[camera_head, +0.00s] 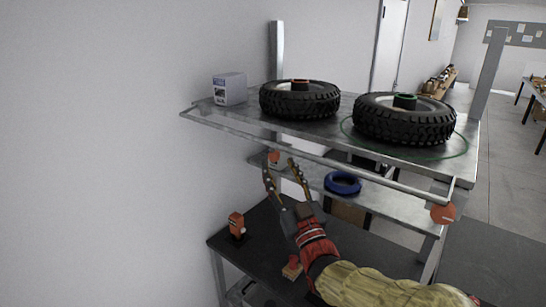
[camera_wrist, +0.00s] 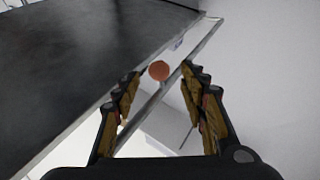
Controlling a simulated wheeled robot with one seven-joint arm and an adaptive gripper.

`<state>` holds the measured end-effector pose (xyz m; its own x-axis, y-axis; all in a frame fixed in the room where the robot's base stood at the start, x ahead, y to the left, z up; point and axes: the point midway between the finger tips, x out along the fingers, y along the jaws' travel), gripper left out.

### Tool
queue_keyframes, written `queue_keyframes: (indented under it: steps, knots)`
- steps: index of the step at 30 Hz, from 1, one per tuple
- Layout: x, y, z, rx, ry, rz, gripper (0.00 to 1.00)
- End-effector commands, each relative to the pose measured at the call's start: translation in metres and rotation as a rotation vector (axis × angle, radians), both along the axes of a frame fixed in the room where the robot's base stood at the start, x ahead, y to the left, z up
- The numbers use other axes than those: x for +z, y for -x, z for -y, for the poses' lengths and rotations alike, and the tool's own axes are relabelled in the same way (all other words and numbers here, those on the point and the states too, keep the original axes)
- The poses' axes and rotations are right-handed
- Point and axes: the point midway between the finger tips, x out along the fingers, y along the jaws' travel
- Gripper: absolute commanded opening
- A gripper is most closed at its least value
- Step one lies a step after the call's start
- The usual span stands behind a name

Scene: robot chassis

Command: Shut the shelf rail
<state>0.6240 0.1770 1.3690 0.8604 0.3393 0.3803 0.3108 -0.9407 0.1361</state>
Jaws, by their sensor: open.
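The shelf rail (camera_head: 345,165) is a thin metal bar along the front of the upper shelf (camera_head: 335,130), standing a little out from its edge. In the wrist view the rail (camera_wrist: 163,95) runs diagonally between my fingers. An orange disc (camera_head: 274,157) shows between my fingertips and also in the wrist view (camera_wrist: 159,70). Another orange disc (camera_head: 443,213) is near the rail's right end. My gripper (camera_head: 280,168) is open and empty, below the rail's left half. In the wrist view its fingers (camera_wrist: 162,74) are spread. I cannot tell whether they touch the rail.
Two tires (camera_head: 300,101) (camera_head: 404,120) and a small box (camera_head: 229,89) stand on the upper shelf. A blue ring (camera_head: 342,184) lies on the lower shelf. An orange tool (camera_head: 236,225) stands on the dark table (camera_head: 262,220). A white wall (camera_head: 90,150) is close on the left.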

Motion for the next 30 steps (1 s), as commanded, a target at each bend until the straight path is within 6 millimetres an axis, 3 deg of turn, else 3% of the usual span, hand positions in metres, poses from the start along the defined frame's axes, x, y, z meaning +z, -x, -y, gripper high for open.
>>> queue_keyframes:
  steps: [6, 12, 21, 30]
  knots:
    - [0.013, -0.03, -0.011, 0.0, 0.0, 0.0, 0.43]
    - [0.019, -0.044, -0.017, -0.001, 0.001, -0.001, 0.43]
    - [0.02, -0.046, -0.018, 0.0, 0.0, -0.001, 0.43]
    - [0.02, -0.046, -0.018, 0.0, 0.0, -0.001, 0.26]
